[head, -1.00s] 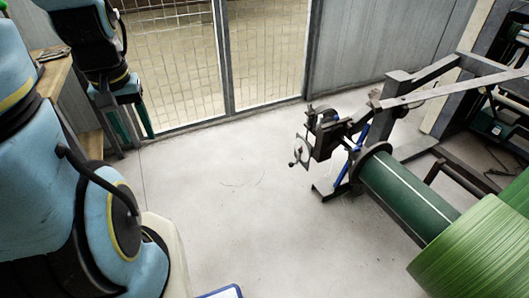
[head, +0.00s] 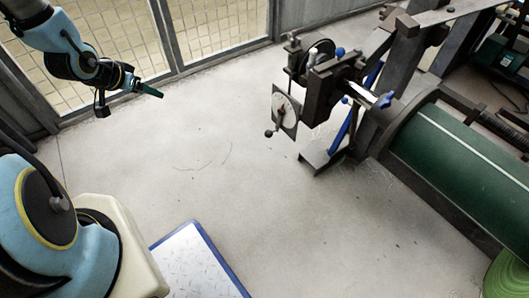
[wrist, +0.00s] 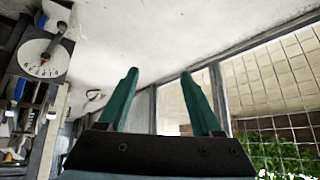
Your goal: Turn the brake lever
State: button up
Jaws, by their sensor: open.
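The brake unit stands at the end of the roller stand in the head view, with a pale dial plate (head: 287,112) facing left. The brake lever (head: 268,133), a short arm with a dark knob, sticks out low on the plate's left side. The dial plate also shows tilted at the left edge of the wrist view (wrist: 43,62), with a red pointer and the lever (wrist: 58,33) across it. My gripper (head: 158,93) is in the air, well to the left of the lever and apart from it. Its green fingers (wrist: 158,78) are open and empty.
A dark green roller (head: 450,160) on a dark frame lies right of the brake unit, with a bright green roll (head: 507,275) at the lower right. A blue-edged plate (head: 238,284) lies in front. Mesh panels (head: 215,25) stand behind. The floor between gripper and brake is clear.

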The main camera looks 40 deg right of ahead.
jog(key=s+d+f+m+g+h+b, duration=0.1)
jog(key=s+d+f+m+h+b, duration=0.15)
jog(key=d+f+b, duration=0.65)
jog(key=m+g+h+b, duration=0.3)
jog(key=g+h+b, duration=0.2)
jog(key=h+b, duration=0.6)
send_near(265, 136)
jog(key=r+y+b, duration=0.1)
jog(key=y+b, duration=0.1)
jog(key=shift+h, duration=0.25)
jog(key=shift+s+d+r+b, duration=0.15)
jog(key=shift+d+b, duration=0.6)
jog(key=shift+d, duration=1.1)
jog(key=shift+s+d+f+b, duration=0.15)
jog(key=shift+d+b, duration=0.6)
jog(key=shift+d, duration=1.1)
jog(key=shift+s+d+r+b, duration=0.2)
jog(key=shift+d+b, duration=0.55)
jog(key=shift+d, duration=1.1)
grip_shut()
